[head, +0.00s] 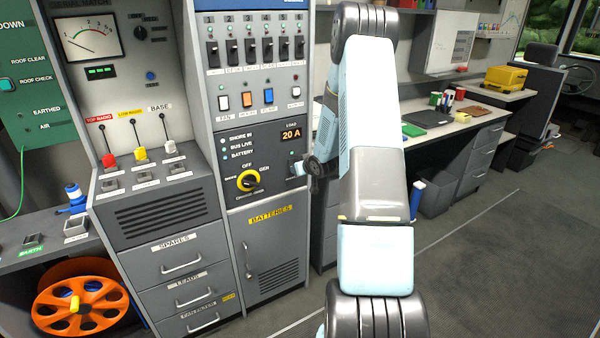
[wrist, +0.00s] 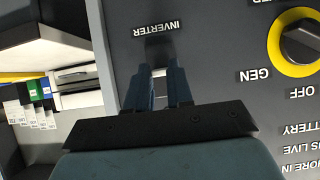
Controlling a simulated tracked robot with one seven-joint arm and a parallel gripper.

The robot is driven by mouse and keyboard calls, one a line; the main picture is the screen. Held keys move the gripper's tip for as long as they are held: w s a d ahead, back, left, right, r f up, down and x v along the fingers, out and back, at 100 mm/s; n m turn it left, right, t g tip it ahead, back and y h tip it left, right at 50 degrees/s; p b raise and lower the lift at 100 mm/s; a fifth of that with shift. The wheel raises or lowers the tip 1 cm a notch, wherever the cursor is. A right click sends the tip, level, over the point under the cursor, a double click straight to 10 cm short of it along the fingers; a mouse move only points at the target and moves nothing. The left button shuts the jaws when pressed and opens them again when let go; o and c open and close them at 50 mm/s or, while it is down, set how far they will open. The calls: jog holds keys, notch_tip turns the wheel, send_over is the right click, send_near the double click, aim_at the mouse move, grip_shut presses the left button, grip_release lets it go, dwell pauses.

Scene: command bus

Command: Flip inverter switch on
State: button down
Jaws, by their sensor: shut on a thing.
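The inverter switch (head: 296,169) sits at the right edge of the grey power panel, beside the yellow-ringed rotary selector (head: 249,181). My gripper (head: 306,170) reaches this edge from the right, and my arm hides part of it. In the wrist view, which is upside down, my gripper (wrist: 158,72) has its two dark fingers close together at the panel, just below the INVERTER label (wrist: 157,28). The fingers are shut on the switch. A small pale part shows between them, but most of the switch is hidden, so its on or off position cannot be told.
The selector also shows in the wrist view (wrist: 302,42), to the right of the fingers. Coloured rockers (head: 259,97) and a 20 A load display (head: 291,135) are above. A batteries door (head: 268,250) is below. A desk (head: 440,125) stands to the right.

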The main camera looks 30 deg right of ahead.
jog(key=shift+w+d+r+g, duration=0.1)
jog(key=shift+w+r+g, duration=0.2)
jog(key=shift+g, duration=0.45)
jog(key=shift+w+a+r+g, duration=0.1)
jog(key=shift+r+g, duration=0.35)
jog(key=shift+g, duration=0.25)
jog(key=shift+w+d+r+g, duration=0.1)
jog(key=shift+w+r+g, duration=0.2)
jog(key=shift+g, duration=0.45)
jog(key=shift+r, duration=0.15)
jog(key=c, duration=1)
grip_release()
jog(key=shift+s, duration=0.1)
jog(key=v, duration=1.3)
jog(key=shift+a+r, duration=0.2)
jog(key=shift+r, duration=0.1)
